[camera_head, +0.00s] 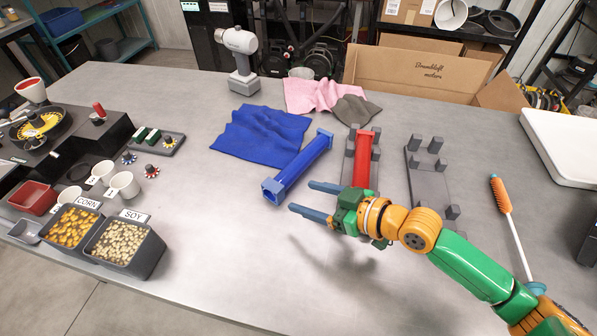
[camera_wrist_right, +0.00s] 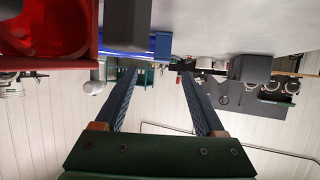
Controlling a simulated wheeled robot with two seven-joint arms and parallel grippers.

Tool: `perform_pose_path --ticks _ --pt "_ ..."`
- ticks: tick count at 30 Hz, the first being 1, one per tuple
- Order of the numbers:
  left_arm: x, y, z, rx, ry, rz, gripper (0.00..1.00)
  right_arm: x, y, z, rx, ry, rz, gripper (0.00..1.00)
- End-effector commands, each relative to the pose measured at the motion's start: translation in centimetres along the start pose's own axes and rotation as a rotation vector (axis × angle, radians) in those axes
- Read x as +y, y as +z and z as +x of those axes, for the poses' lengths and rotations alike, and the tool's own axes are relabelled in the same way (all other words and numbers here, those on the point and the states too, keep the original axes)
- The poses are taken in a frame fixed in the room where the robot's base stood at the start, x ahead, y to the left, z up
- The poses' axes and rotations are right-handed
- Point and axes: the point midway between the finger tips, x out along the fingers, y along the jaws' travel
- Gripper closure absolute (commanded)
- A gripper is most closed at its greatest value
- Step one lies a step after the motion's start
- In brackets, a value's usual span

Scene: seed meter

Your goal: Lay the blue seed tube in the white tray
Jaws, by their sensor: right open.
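The blue seed tube (camera_head: 300,168) lies slanted on the table in the middle of the head view. Its square near end rests close to my right gripper (camera_head: 303,198). That gripper is open and empty, with its two fingers pointing left beside the tube's near end. In the right wrist view the two fingers (camera_wrist_right: 158,75) are spread, with a blue part (camera_wrist_right: 125,47) above and beyond the left one. The white tray (camera_head: 562,150) is at the right edge, partly cut off. My left gripper is not in view.
A red tube (camera_head: 362,160) lies in a dark cradle just right of the blue tube. An empty grey cradle (camera_head: 428,175) stands further right. An orange brush (camera_head: 502,195) lies between that cradle and the white tray.

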Motion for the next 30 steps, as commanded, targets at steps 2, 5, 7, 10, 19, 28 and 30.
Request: perform_pose_path --ticks 2,5,7,10,19,28,30 --pt "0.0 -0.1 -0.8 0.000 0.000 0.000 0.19 -0.1 -0.5 1.0 0.003 -0.003 0.003 0.29" --pt "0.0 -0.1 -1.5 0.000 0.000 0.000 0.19 -0.2 -0.6 2.9 0.002 -0.003 0.004 0.29" --pt "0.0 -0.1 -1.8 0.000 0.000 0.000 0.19 -0.2 -0.4 4.3 0.002 -0.003 0.002 0.29" --pt "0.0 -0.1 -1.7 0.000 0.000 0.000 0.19 -0.2 -0.2 5.8 0.000 -0.002 0.000 0.29" --pt "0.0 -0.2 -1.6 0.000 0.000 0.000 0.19 -0.2 0.0 6.1 -0.001 -0.002 -0.002 0.45" --pt "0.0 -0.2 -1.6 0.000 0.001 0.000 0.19 -0.1 -0.1 6.1 -0.001 -0.001 -0.002 1.00" --pt "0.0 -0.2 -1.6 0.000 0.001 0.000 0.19 -0.1 -0.1 6.1 -0.001 -0.001 -0.002 1.00"
